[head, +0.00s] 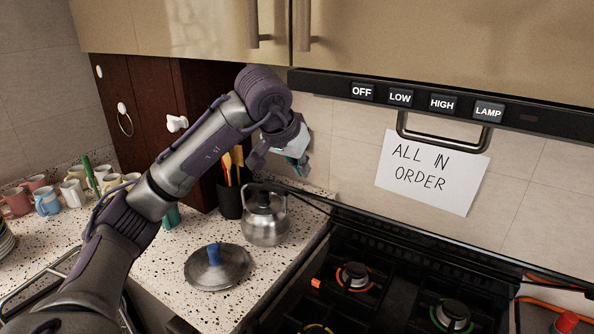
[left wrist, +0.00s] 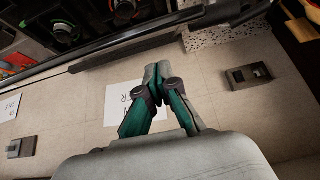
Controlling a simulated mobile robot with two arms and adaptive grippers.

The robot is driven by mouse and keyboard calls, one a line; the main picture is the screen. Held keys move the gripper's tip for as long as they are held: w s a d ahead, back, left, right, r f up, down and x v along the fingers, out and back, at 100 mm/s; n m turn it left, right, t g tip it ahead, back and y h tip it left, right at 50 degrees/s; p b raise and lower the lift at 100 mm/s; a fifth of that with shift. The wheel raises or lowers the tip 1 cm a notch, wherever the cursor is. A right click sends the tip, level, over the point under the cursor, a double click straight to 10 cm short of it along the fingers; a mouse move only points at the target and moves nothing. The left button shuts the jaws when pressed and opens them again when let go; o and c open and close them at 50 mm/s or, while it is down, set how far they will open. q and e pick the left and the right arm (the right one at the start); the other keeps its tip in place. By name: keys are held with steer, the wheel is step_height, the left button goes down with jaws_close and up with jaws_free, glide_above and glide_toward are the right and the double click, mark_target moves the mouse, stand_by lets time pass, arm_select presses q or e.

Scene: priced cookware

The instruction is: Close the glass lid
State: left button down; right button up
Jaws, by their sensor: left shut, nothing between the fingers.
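My left gripper (head: 300,164) is at the far end of the raised arm, in front of the tiled wall and above the kettle. In the left wrist view its teal fingers (left wrist: 156,82) meet at the tips, shut and empty. The stove (head: 385,285) is at the lower right, its burners uncovered. A dark bar (head: 430,244) runs along its back edge; it also shows in the left wrist view (left wrist: 180,42). I cannot clearly make out a raised glass panel above it. A round grey lid (head: 232,266) with a blue knob lies on the counter. My right gripper is not in view.
A metal kettle (head: 265,226) and a dark utensil holder (head: 229,202) stand on the speckled counter (head: 285,270) left of the stove. Several mugs (head: 75,193) stand farther left. A range hood (head: 540,116) with a metal handle (head: 440,145) hangs above a paper sign (head: 428,180).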

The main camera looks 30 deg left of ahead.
arm_select(q)
steer(key=shift+s+f, duration=0.75)
steer(key=shift+s, duration=0.25)
steer(key=shift+w, duration=0.15)
